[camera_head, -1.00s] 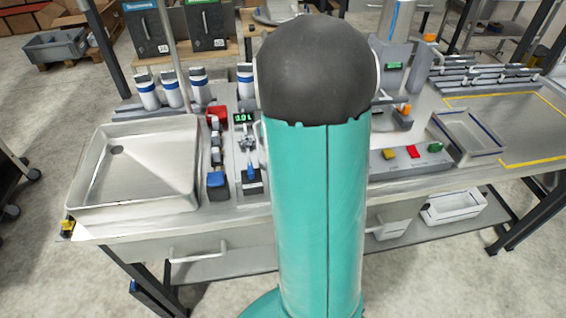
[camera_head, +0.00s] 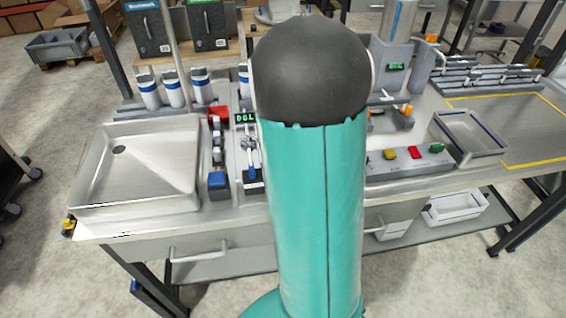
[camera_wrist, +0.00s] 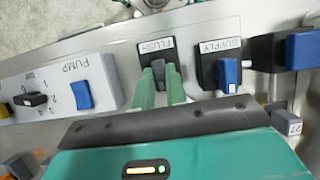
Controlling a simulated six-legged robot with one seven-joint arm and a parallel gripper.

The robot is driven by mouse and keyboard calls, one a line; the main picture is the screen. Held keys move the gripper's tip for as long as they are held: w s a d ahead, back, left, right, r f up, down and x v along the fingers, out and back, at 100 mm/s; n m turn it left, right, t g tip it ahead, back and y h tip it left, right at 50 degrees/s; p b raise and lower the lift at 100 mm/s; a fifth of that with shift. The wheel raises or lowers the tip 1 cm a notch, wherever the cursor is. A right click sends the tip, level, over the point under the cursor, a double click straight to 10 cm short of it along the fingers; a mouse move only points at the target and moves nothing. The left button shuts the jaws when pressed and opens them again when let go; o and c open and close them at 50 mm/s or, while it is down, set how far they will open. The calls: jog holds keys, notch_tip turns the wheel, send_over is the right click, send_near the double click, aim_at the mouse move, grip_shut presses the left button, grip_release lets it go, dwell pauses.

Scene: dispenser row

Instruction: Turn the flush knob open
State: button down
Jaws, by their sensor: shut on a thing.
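The flush knob (camera_wrist: 158,74) is a small grey knob on a black plate labelled FLUSH, in the upper middle of the wrist view. My gripper (camera_wrist: 160,82) has its two green fingers on either side of the knob, shut on it. Part of the knob is hidden between the fingers. In the head view my own teal and black arm hides the gripper and the flush knob.
A blue supply knob (camera_wrist: 227,72) sits close to the right of the flush knob. The pump panel (camera_wrist: 60,85), with a blue and a black control, lies left. In the head view a metal tray (camera_head: 140,165) and blue-banded bottles (camera_head: 175,93) stand left.

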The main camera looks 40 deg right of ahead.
jog(key=c, duration=1.4)
grip_release()
jog(key=shift+c, duration=0.2)
jog(key=v, duration=1.3)
jog(key=shift+w+r, duration=0.2)
jog(key=shift+r, duration=0.15)
jog(key=s+a+n+t+h, duration=0.1)
jog(key=s+a+n+t, duration=0.2)
jog(key=a, duration=1)
jog(key=s+a+n+t+h, duration=0.1)
jog(key=s+a+n+t, duration=0.2)
jog(key=a, duration=1)
jog(key=s+t, duration=0.3)
jog(key=shift+s+n, duration=0.35)
jog(key=shift+n, duration=0.05)
